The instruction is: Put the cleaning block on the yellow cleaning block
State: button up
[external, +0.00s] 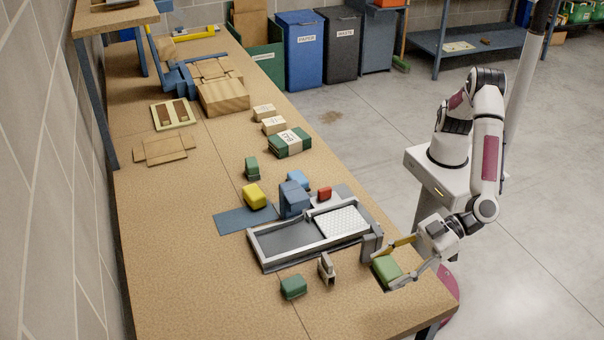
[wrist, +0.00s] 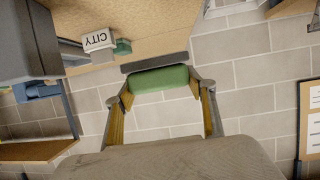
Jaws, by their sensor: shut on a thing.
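A green cleaning block (external: 386,271) is between the fingers of my gripper (external: 384,267) near the right edge of the table. My gripper is shut on it. In the wrist view the same green block (wrist: 160,78) spans the space between the fingertips (wrist: 160,92). I cannot tell whether it is clear of the tabletop. The yellow cleaning block (external: 254,196) sits farther back to the left, on a dark blue mat (external: 232,220), with nothing on top of it. My gripper is well apart from it.
A grey-framed tray (external: 262,256) and a blue block-shaped object (external: 292,200) stand between my gripper and the yellow block. Other green blocks (external: 293,287) (external: 252,168) lie nearby. A small upright item (external: 327,268) stands in front of the tray.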

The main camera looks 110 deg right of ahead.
jog(key=w+d+r, duration=0.5)
jog(key=w+d, duration=0.4)
jog(key=w, duration=0.2)
send_over(255, 191)
jog(key=shift+r+n+y, duration=0.3)
jog(key=shift+r+y, duration=0.05)
jog(key=shift+y, duration=0.05)
dwell(0.5)
jog(key=shift+f, duration=3.2)
jog(key=shift+f, duration=1.85)
